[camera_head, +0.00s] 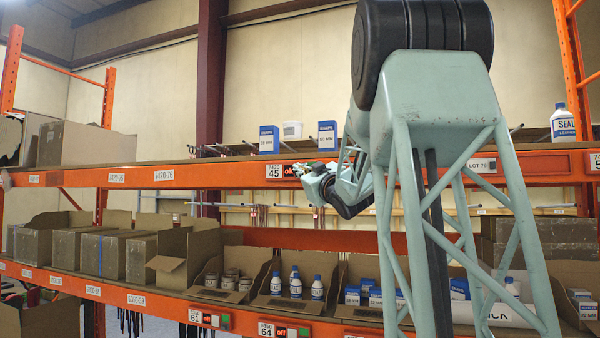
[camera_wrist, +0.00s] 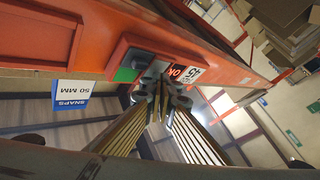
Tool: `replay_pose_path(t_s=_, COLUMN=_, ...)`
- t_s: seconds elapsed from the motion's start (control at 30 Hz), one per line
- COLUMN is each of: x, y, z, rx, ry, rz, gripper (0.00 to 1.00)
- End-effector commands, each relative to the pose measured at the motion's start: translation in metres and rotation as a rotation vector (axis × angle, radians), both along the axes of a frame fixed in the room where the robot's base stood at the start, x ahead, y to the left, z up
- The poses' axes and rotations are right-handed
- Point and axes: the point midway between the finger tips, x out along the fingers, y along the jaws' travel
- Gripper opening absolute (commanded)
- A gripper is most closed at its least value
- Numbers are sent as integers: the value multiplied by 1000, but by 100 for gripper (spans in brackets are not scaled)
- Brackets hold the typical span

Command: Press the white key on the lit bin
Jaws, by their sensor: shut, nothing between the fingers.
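The lit bin's module (camera_head: 288,171) is on the upper shelf's orange front beam, beside the label 45, and its red display reads "ok". In the wrist view the module (camera_wrist: 130,52) appears upside down, with the display (camera_wrist: 177,72) and a green key (camera_wrist: 126,74). A pale key (camera_wrist: 156,66) shows between them, partly hidden by my fingers. My gripper (camera_wrist: 160,98) is shut and empty, its fingertips close in front of the module; contact cannot be told. In the head view my gripper (camera_head: 312,180) is just right of the module.
Blue-and-white SNAPS boxes (camera_head: 269,139) and a white tub (camera_head: 292,130) stand above the module. The lower shelf holds cardboard bins (camera_head: 225,295) of jars, bottles and boxes. Lower modules 61 (camera_head: 209,319) and 64 (camera_head: 285,331) read "off". My arm hides part of the right side.

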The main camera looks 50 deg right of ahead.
Motion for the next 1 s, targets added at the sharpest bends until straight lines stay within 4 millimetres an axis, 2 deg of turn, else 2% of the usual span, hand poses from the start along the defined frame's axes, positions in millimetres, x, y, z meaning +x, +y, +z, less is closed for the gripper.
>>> replay_pose_path(t_s=0.37, x=0, y=0, z=-1, rx=0, ry=1, rz=0, gripper=0)
replay_pose_path(t_s=1.0, x=-8, y=15, z=-1, rx=0, ry=1, rz=0, gripper=0)
